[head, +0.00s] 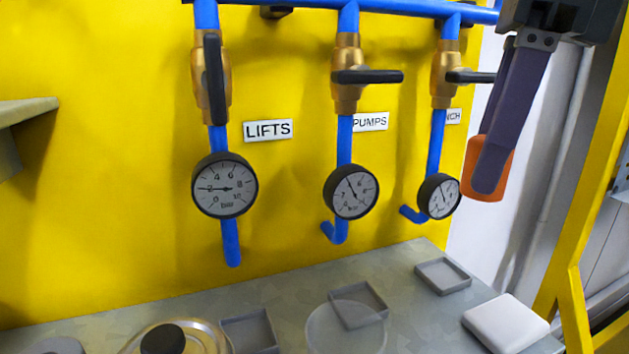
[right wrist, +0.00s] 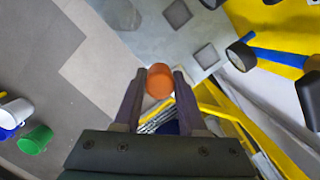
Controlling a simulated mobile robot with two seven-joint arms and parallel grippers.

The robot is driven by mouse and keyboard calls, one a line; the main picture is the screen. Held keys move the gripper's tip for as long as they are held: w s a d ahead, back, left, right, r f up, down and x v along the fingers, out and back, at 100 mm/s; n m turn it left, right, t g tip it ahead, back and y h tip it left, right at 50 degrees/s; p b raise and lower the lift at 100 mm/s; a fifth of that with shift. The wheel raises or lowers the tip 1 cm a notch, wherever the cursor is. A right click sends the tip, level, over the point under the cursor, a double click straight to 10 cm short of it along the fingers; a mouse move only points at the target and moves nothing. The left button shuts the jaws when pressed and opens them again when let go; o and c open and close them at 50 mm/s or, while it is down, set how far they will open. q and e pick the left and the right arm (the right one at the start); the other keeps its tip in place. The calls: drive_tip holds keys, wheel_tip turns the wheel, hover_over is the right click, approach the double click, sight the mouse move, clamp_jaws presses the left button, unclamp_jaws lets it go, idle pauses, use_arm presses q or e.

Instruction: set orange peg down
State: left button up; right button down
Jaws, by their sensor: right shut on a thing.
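The orange peg (head: 500,178) is held in my right gripper (head: 490,170), at the right of the head view. The dark fingers point down and cover part of the peg. In the right wrist view the peg (right wrist: 160,82) shows its round orange end between the two fingertips. The peg is in the air, above the level of the grey bench (head: 410,320) and clear of the wall gauges. My left gripper is not in view.
Shallow square trays (head: 443,289) stand on the bench, along with a white block (head: 505,322) and a clear disc (head: 322,335). Blue pipes with brass valves and gauges (head: 225,186) line the yellow wall. A yellow frame (head: 567,270) stands at the right.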

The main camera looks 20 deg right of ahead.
drive_tip(key=shift+a+r+n+p, duration=0.15)
drive_tip(key=shift+r+n+p, duration=0.35)
drive_tip(key=shift+r, duration=0.1)
drive_tip(key=s+a+r+n+g+p, duration=0.1)
drive_tip(key=r+n+p, duration=0.7)
drive_tip(key=r+p, duration=0.8)
drive_tip(key=s+a+r+n+g+h+p, duration=0.1)
drive_tip(key=s+r+n+p, duration=0.3)
drive_tip(key=r+p, duration=1.3)
drive_tip(key=s+a+r+n+p, duration=0.2)
drive_tip(key=r+n+p, duration=1.1)
drive_tip(key=r+p, duration=0.4)
drive_tip(key=p, duration=0.3)
drive_tip(key=shift+s+a+g, duration=0.15)
drive_tip(key=shift+s+g, duration=0.2)
drive_tip(key=shift+g, duration=0.05)
